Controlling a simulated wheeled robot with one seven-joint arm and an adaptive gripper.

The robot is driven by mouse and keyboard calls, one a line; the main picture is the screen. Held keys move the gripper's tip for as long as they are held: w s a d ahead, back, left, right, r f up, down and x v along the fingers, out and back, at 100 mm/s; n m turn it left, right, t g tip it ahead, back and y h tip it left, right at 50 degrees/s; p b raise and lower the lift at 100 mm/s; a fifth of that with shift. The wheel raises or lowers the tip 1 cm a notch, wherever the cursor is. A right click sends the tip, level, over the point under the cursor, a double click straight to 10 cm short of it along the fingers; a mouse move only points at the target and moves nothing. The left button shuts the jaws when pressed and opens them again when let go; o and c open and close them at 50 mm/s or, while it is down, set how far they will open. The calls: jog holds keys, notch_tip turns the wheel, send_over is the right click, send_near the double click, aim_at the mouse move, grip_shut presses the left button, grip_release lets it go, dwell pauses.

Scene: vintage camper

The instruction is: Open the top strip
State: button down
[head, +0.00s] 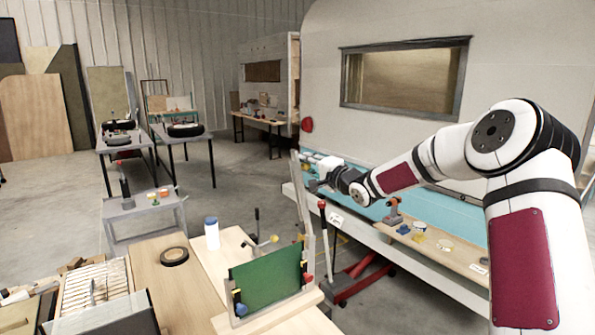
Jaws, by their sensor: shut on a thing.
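A green panel (265,279) stands upright in a light frame (277,306) on the wooden bench at the front. The long pale top strip (306,224) is hinged near the frame's right end and stands nearly upright, swung up from the panel's top edge. My gripper (313,186) is at the strip's upper part, reaching in from the right. It is shut on the strip; its fingertips are small and partly hard to make out. The panel's top edge is uncovered.
A red-knobbed lever (325,240) stands right of the strip. A white bottle (212,233) and black tape roll (174,256) stand left on the bench. The camper's board (445,255) with tools lies at right.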

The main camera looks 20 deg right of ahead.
jog(key=shift+w+d, duration=0.2)
jog(key=shift+d, duration=0.45)
jog(key=shift+w+d, duration=0.2)
jog(key=shift+d, duration=0.5)
jog(key=shift+w+d, duration=0.2)
jog(key=shift+d, duration=0.45)
jog(key=c, duration=1.3)
grip_release()
jog(key=v, duration=1.2)
